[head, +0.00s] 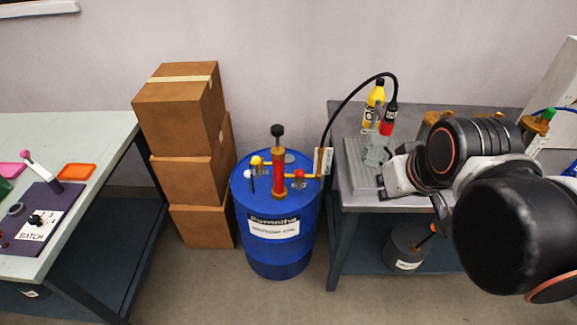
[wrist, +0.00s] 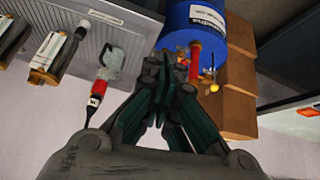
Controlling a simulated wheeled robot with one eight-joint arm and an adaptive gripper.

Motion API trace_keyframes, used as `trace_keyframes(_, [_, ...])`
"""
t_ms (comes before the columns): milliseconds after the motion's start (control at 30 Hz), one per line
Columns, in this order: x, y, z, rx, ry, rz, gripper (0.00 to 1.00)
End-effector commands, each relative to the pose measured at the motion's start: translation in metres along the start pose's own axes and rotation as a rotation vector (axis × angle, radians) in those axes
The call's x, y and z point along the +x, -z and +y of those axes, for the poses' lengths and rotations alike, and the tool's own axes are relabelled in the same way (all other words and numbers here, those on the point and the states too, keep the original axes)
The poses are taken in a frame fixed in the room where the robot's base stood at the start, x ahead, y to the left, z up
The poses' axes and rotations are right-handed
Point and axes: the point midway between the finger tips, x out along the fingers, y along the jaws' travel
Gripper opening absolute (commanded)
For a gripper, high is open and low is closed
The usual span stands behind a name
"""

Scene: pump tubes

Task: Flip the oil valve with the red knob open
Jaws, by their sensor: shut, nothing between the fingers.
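A red pump (head: 278,172) with a black top knob stands upright on a blue oil drum (head: 275,225) in the head view. A valve with a red knob (head: 300,174) sits on the brass pipe to the pump's right. A yellow-knobbed valve (head: 257,161) is at its left. In the wrist view the drum (wrist: 207,35) and pump (wrist: 195,62) show beyond my gripper (wrist: 158,66). Its dark fingers are shut, empty and apart from the drum. In the head view my arm is right of the drum, over the grey table; the fingertips are unclear.
Stacked cardboard boxes (head: 180,100) stand left of the drum. A black hose (head: 352,92) arches between drum and table. A pale workbench (head: 85,127) is far left.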

Motion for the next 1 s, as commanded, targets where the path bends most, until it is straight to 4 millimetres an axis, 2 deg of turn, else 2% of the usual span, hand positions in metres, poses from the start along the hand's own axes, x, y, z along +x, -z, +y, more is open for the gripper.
trace_keyframes(233, [0.007, 0.043, -0.008, -0.123, 0.03, -0.048, 0.0])
trace_keyframes(467, [0.026, 0.086, -0.019, -0.27, 0.07, -0.101, 0.0])
trace_keyframes(767, [0.065, 0.136, -0.038, -0.462, 0.132, -0.162, 0.0])
trace_keyframes(1000, [0.106, 0.168, -0.057, -0.616, 0.188, -0.206, 0.0])
